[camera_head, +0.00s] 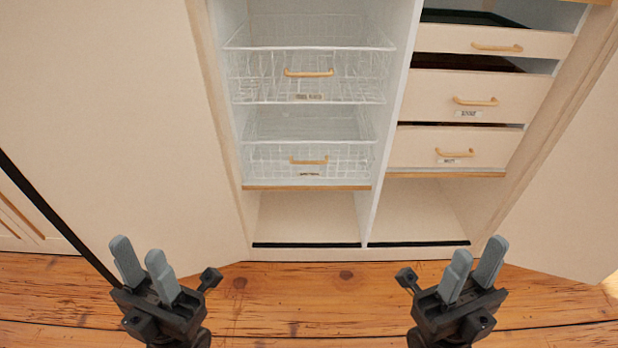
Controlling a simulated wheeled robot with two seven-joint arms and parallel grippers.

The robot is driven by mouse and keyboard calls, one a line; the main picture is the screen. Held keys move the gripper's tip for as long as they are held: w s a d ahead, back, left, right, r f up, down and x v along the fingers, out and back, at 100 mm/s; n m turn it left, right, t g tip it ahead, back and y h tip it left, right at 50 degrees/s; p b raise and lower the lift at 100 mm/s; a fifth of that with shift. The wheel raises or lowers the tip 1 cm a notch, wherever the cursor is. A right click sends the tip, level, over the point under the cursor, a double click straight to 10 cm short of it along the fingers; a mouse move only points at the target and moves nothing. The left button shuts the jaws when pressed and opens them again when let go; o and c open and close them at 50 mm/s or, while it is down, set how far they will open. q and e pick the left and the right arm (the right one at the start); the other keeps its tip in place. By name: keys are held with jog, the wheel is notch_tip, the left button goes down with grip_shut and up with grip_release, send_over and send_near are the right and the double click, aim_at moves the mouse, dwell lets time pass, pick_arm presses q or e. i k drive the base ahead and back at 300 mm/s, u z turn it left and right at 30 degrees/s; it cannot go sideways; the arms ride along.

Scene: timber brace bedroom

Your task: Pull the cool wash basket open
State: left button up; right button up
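Two white wire baskets sit one above the other in the left bay of an open wardrobe. The upper basket (350,85) has a tan bar handle (309,73) with a small label under it. The lower basket (270,158) has a similar handle (309,161) and label. The labels are too small to read surely, so I cannot tell which is the cool wash basket. My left gripper (137,248) is open and empty, low and left of the baskets. My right gripper (478,249) is open and empty, low and right of them. Neither touches a basket.
The right bay holds several cream drawers (480,95) with tan handles. Empty compartments (305,217) lie below. Wide door panels stand open at the left (110,120) and right (570,190). The wooden floor (300,290) between my grippers is clear.

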aim_at(299, 95)
jog(key=z, duration=0.55)
jog(key=k, duration=0.65)
jog(key=z, duration=0.7)
jog(key=i, duration=1.1)
jog(key=u, duration=0.75)
